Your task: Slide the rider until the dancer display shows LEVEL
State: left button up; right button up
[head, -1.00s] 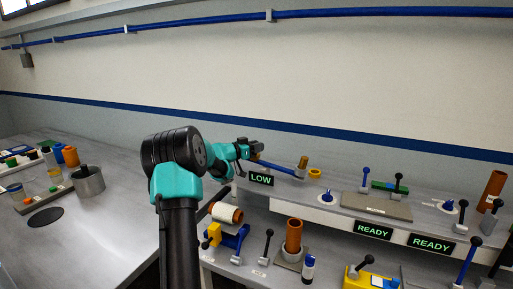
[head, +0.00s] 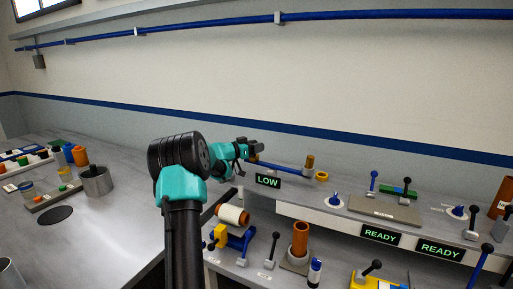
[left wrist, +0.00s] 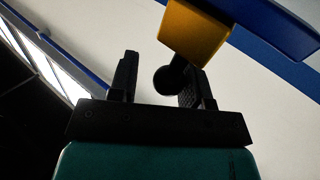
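The dancer display (head: 268,181) reads LOW in green on the front edge of the upper shelf. Behind it, a blue beam (head: 280,167) runs towards an orange-brown roller (head: 310,161). My left gripper (head: 257,151) is at the beam's left end. In the left wrist view, the yellow rider (left wrist: 193,32) sits on the blue beam (left wrist: 275,25), with a black round knob (left wrist: 168,81) on a short stem. The knob is between the open fingers of my left gripper (left wrist: 160,80), close to the right finger and clear of the left one. My right gripper is out of view.
Two READY displays (head: 381,235) (head: 440,250) are on the shelf edge to the right. A grey plate (head: 385,210) and several knobbed levers stand near them. A white roll (head: 233,215) and an orange cylinder (head: 300,240) are below. A metal pot (head: 96,181) stands on the left bench.

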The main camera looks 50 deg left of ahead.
pick_arm(q)
jog(key=shift+o, duration=0.8)
jog(key=shift+s, duration=0.15)
jog(key=s+a, duration=0.1)
jog(key=s, duration=1.6)
jog(key=shift+a, duration=0.4)
